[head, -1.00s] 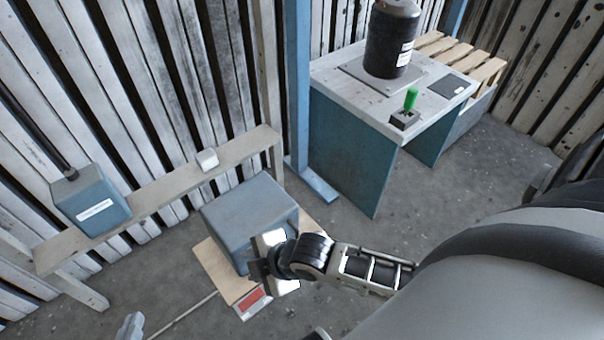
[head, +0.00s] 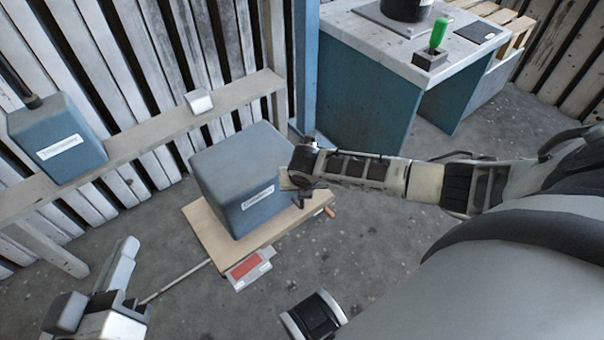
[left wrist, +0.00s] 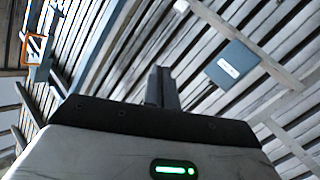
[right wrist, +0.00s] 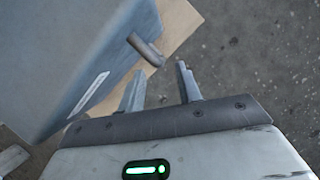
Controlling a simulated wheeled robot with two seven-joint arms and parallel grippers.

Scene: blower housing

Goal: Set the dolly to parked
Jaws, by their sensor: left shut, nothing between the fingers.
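The dolly is a low wooden board (head: 208,237) on the floor with a blue-grey labelled box (head: 235,170) on it. A red-and-white plate (head: 247,269) is at its front edge, with a thin rod (head: 182,281) running toward the lower left. A small orange-red peg (head: 331,212) shows at its right corner. My right gripper (head: 297,183) is beside the box's right side; in the right wrist view its fingers (right wrist: 161,80) are apart and empty, close to a grey peg (right wrist: 146,49) by the box. My left gripper (head: 127,262) is shut and empty at lower left, away from the dolly.
A shelf rail (head: 150,135) along the slatted wall carries a blue box (head: 60,140) and a small white block (head: 199,101). A blue bench (head: 365,75) with a green-handled lever (head: 438,35) stands at the back right. The floor right of the dolly is clear.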

